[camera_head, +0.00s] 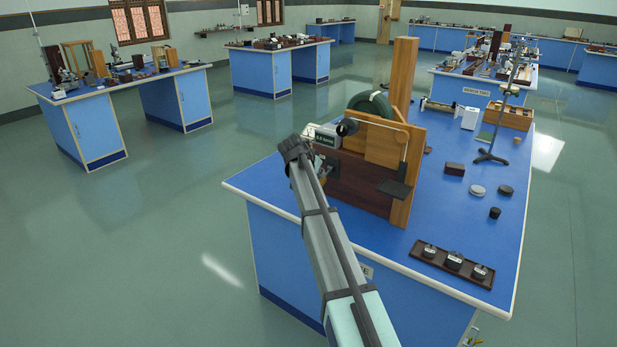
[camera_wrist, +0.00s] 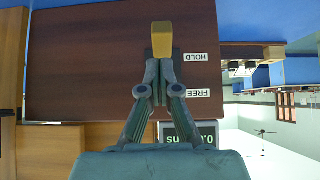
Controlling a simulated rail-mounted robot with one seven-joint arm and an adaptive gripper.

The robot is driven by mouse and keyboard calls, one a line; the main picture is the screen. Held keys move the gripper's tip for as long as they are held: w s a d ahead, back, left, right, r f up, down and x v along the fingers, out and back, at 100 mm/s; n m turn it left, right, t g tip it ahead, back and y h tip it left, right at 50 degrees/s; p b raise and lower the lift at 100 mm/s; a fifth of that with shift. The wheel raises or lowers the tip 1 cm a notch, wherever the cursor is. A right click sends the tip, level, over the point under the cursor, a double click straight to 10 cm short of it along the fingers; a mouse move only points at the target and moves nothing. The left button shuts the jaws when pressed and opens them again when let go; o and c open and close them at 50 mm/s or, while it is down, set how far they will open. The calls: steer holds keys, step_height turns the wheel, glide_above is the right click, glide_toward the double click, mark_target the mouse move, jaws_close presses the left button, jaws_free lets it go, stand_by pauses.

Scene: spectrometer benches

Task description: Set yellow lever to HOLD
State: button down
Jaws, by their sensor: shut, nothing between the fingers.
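The yellow lever (camera_wrist: 162,36) shows in the wrist view, on a dark brown panel (camera_wrist: 95,60). Its yellow end lies level with or slightly above the white HOLD label (camera_wrist: 201,57), away from the FREE label (camera_wrist: 198,93). My gripper (camera_wrist: 160,66) is shut and empty. Its fingertips are right at the lower edge of the lever in the picture; I cannot tell whether they touch it. In the head view the wooden apparatus (camera_head: 380,140) stands on the blue bench, with my arm reaching to its left side. The lever is not clearly visible there.
A digital display (camera_wrist: 205,131) is beside my fingers in the wrist view. On the bench (camera_head: 470,225) are a tray of small weights (camera_head: 451,264), dark and grey discs, and a retort stand (camera_head: 492,155). Open floor lies left of the bench.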

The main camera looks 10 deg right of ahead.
steer(key=shift+r, duration=0.8)
steer(key=v, duration=1.3)
steer(key=shift+s+a+b, duration=0.3)
steer(key=shift+s+a, duration=0.05)
steer(key=shift+a, duration=0.1)
steer(key=shift+f, duration=0.15)
